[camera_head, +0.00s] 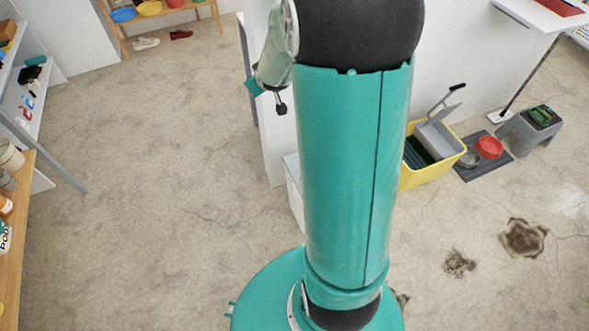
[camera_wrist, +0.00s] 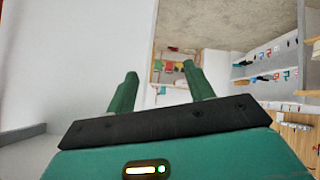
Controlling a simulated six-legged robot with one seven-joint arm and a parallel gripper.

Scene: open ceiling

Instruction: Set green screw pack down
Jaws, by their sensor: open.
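My gripper (camera_wrist: 160,82) shows in the wrist view with its two green fingers apart. I see nothing held between them, only distant background. I cannot make out a green screw pack for certain in either view. In the head view, part of my arm's far end shows left of my teal arm column, and the fingers cannot be made out there. A pale wall or panel (camera_wrist: 70,60) fills the left of the wrist view, close to the fingers.
A yellow bin (camera_head: 431,170), a red bowl (camera_head: 489,147) on a dark mat and a grey stool (camera_head: 527,135) with green items on top stand at right. Shelves (camera_head: 33,100) and a wooden table (camera_head: 18,240) line the left.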

